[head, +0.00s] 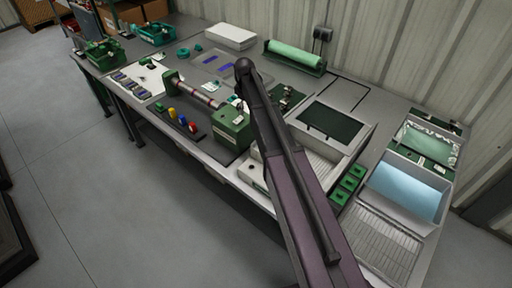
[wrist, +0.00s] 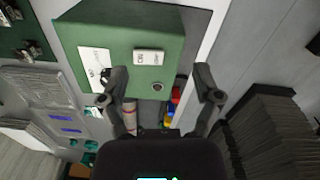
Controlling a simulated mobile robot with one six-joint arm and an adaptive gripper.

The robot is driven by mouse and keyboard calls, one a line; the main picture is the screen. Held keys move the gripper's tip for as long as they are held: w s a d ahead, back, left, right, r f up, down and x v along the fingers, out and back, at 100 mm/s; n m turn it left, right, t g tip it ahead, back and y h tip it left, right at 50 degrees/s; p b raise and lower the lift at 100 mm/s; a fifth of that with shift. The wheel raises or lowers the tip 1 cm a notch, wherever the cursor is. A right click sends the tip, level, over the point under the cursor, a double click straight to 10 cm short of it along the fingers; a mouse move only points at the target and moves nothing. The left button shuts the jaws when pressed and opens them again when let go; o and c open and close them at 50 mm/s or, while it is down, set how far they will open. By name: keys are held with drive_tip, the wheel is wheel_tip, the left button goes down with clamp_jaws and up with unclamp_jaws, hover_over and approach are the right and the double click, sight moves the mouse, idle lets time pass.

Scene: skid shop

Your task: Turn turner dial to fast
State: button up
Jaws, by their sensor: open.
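The turner is a green machine with a box-shaped housing (head: 232,129) and a metal roller (head: 197,94) on the workbench in the head view. In the wrist view its green housing (wrist: 125,33) fills the upper middle and carries a white on/off switch plate (wrist: 149,57) and a white paper label.
Coloured bottles (head: 182,119) stand in front of the roller on the workbench (head: 350,95). A white tray (head: 323,133) and a pale blue bin (head: 405,190) stand to the right. A corrugated wall is behind; the floor (head: 75,165) at left is clear.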

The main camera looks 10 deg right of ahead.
drive_tip(key=s+f+m+b, duration=0.2)
drive_tip(key=s, duration=0.6)
drive_tip(key=s+f+m+b, duration=0.2)
drive_tip(key=s+m, duration=0.1)
drive_tip(key=s, duration=0.6)
drive_tip(key=shift+s+f+b, duration=0.25)
drive_tip(key=shift+f+b, duration=0.05)
drive_tip(key=shift+f, duration=0.1)
drive_tip(key=s+m, duration=0.4)
drive_tip(key=s, duration=0.9)
